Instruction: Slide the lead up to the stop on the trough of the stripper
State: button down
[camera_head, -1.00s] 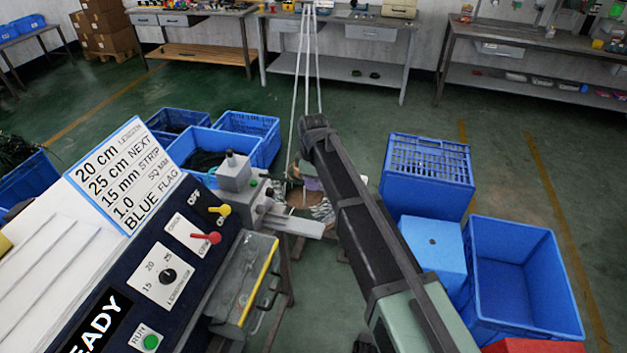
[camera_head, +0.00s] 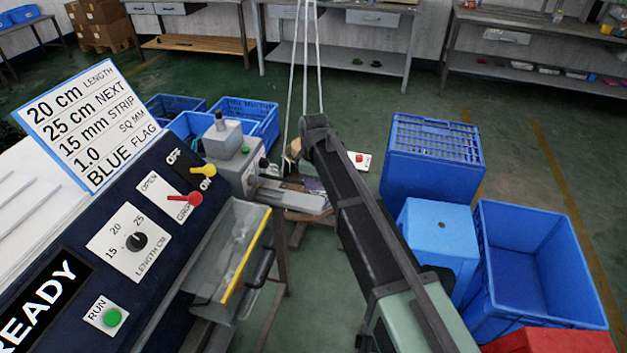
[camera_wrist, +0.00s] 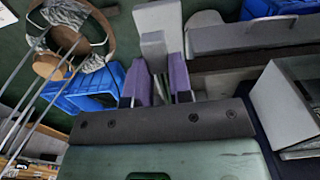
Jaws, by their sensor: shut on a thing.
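The stripper (camera_head: 237,160) is a grey block machine beside the dark control panel in the head view. Its pale grey trough (camera_head: 295,198) sticks out to the right. In the wrist view a pale grey bar (camera_wrist: 155,46), seemingly this trough, lies just beyond my fingertips. My gripper (camera_wrist: 160,86) has two purple fingers with a narrow gap between them. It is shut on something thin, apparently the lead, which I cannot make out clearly. In the head view my gripper (camera_head: 313,184) is mostly hidden behind my arm, close to the trough's end. The stop cannot be told apart.
The panel (camera_head: 135,240) reads READY; its card asks for 20 cm, 15 mm strip, blue flag. A clear yellow-edged guard (camera_head: 232,255) stands below the stripper. Blue crates (camera_head: 525,265) stand at right. A round reel (camera_wrist: 68,40) shows at the wrist view's upper left.

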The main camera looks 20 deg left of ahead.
aim_at(314, 202)
notch_tip(314, 202, down, 6)
jog(key=b, duration=0.5)
jog(key=shift+f+b, duration=0.15)
jog(key=shift+b, duration=0.2)
jog(key=shift+a, duration=0.1)
jog(key=shift+a, duration=2.95)
jog(key=c, duration=0.9)
grip_release()
jog(key=shift+c, duration=0.2)
jog(key=shift+r, duration=0.2)
notch_tip(314, 202, up, 11)
jog(key=p, duration=1.1)
jog(key=shift+d, duration=0.1)
jog(key=shift+f, duration=0.15)
